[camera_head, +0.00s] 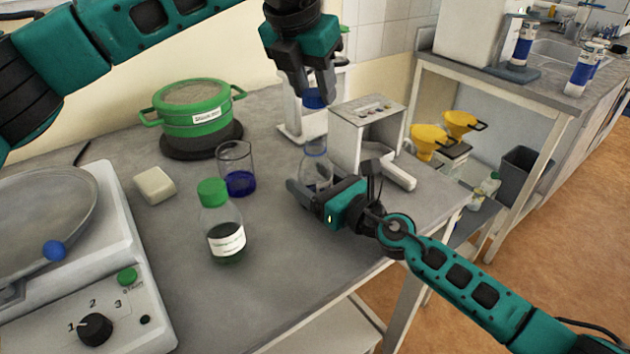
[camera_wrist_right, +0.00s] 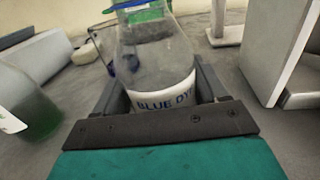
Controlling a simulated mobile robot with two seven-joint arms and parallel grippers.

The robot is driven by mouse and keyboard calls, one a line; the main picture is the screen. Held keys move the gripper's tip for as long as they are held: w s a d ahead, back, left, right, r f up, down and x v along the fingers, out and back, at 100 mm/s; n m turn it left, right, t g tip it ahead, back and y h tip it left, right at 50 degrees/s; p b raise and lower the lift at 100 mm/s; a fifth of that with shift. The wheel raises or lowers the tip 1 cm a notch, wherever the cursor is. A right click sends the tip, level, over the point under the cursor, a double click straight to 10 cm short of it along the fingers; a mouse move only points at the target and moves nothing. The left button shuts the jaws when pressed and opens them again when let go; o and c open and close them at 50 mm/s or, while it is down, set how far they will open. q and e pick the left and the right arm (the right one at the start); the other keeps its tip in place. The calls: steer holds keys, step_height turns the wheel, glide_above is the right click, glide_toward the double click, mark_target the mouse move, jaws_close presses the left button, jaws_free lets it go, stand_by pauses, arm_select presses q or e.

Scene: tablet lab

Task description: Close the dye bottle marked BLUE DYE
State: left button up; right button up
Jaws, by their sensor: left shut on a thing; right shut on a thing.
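The bottle marked BLUE DYE (camera_wrist_right: 165,99) is clear glass with a white label and a blue ring at its neck. It stands upright on the bench, also visible in the head view (camera_head: 315,162), with no cap on its mouth. My right gripper (camera_head: 325,190) is shut around its lower body; the fingers partly hide it. My left gripper (camera_head: 312,84) points down above the bottle and is shut on a blue cap (camera_head: 313,101). The cap is apart from the bottle's mouth, with a clear gap between them.
A green-capped bottle (camera_head: 222,230) and a beaker of blue liquid (camera_head: 238,172) stand left of the dye bottle. A grey-white device (camera_head: 352,135) stands close behind to the right. A green pot (camera_head: 193,112) and a stirrer-like balance (camera_head: 130,240) are farther left.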

arm_select(q)
glide_above(323, 154)
steer(key=a, duration=0.2)
steer(key=shift+w+d+f, duration=0.1)
steer(key=shift+w+f, duration=0.05)
steer(key=shift+f, duration=1.1)
steer(key=shift+w+d+f, duration=0.1)
steer(key=shift+w+f, duration=0.05)
steer(key=shift+f, duration=1.05)
arm_select(e)
steer(key=shift+c, duration=0.4)
arm_select(q)
steer(key=shift+f, duration=0.1)
steer(key=shift+f, duration=0.8)
steer(key=shift+f, duration=0.55)
